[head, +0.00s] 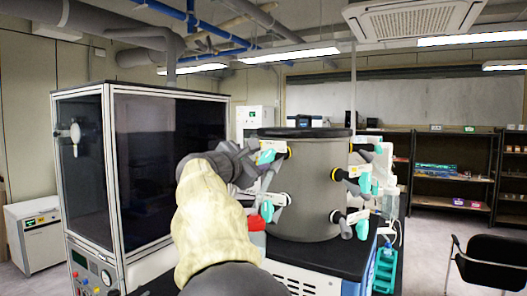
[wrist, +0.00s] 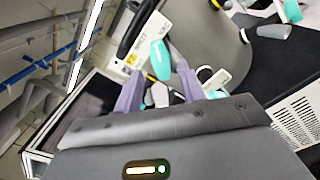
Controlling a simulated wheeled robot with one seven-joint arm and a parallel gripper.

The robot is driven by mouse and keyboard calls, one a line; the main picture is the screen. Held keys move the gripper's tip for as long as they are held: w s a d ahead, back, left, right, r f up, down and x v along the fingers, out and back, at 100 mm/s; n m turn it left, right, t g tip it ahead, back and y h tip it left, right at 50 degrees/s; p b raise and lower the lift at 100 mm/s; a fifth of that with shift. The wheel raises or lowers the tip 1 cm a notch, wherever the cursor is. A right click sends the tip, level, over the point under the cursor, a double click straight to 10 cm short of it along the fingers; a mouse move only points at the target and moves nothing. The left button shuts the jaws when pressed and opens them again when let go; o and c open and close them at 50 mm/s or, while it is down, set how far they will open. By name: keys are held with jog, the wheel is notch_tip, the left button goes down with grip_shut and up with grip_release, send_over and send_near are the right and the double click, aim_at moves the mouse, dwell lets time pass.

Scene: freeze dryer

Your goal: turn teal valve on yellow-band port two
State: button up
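The grey drum (head: 312,195) carries several ports with teal valves. The upper left port has a yellow band (head: 289,152) and a teal valve (head: 266,157). My gripper (head: 248,166) is at this port, partly hidden by my arm's cream sleeve in the head view. In the wrist view, a teal valve (wrist: 160,60) lies between the tips of my gripper (wrist: 164,66), beside a white block (wrist: 181,30) marked VENT and VAC. The fingers are spread around it; contact is unclear.
A lower left teal valve (head: 267,211) hangs below my gripper. More teal valves (head: 365,183) stick out at the drum's right. A glass-fronted cabinet (head: 150,170) stands close at left. A black chair (head: 488,262) and shelves (head: 455,188) are at right.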

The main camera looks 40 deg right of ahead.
aim_at(266, 158)
jog(key=p+x, duration=0.1)
jog(key=x, duration=0.3)
jog(key=shift+d, duration=0.15)
grip_shut()
jog(key=shift+f+m+b, duration=0.3)
jog(key=shift+m+b, duration=0.7)
jog(key=shift+b, duration=0.15)
jog(key=shift+r+m+b, duration=0.2)
jog(key=shift+m+b, duration=0.55)
jog(key=shift+m, duration=0.35)
grip_release()
